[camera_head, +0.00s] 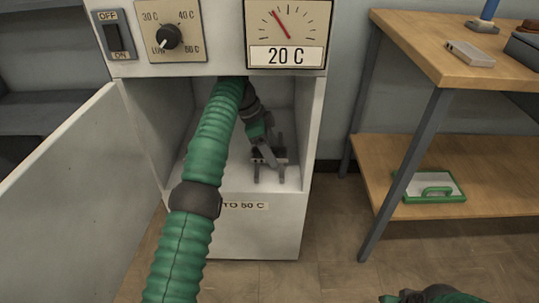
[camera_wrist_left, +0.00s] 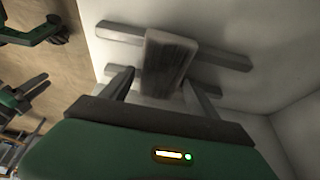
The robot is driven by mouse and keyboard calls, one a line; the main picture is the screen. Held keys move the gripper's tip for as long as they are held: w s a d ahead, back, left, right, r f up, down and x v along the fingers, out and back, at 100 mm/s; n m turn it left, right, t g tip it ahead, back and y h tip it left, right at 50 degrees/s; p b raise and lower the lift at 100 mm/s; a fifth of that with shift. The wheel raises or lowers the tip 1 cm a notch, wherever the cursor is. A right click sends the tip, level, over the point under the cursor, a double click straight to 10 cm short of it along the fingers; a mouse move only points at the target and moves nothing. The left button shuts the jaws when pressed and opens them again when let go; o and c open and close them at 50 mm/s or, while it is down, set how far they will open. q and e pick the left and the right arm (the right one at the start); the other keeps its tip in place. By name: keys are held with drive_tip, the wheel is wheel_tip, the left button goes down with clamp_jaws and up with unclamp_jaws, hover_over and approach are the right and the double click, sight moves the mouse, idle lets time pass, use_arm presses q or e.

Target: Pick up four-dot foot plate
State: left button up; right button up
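A grey metal piece (camera_head: 268,155) with crossbars stands on the floor of the open white cabinet. In the left wrist view it shows as an upright grey block (camera_wrist_left: 167,62) on two long bars. No dots can be made out on it. My left gripper (camera_head: 262,143) reaches into the cabinet from above. Its two dark fingers (camera_wrist_left: 158,82) are apart, one on each side of the block; a gap shows at the left finger, and contact at the right is unclear. My right gripper (camera_wrist_left: 38,92) shows at the left edge of the wrist view with fingers spread and looks empty.
The cabinet door (camera_head: 62,195) stands open to the left. A control panel (camera_head: 225,35) with switch, knob and gauge reading "20 C" overhangs the opening. A wooden table (camera_head: 425,48) with a lower shelf (camera_head: 480,165) stands right; a green-rimmed tray (camera_head: 455,198) lies on the shelf.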

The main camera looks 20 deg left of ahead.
use_arm(q)
clamp_jaws()
drive_tip(key=shift+r, duration=0.15)
idle(0.4)
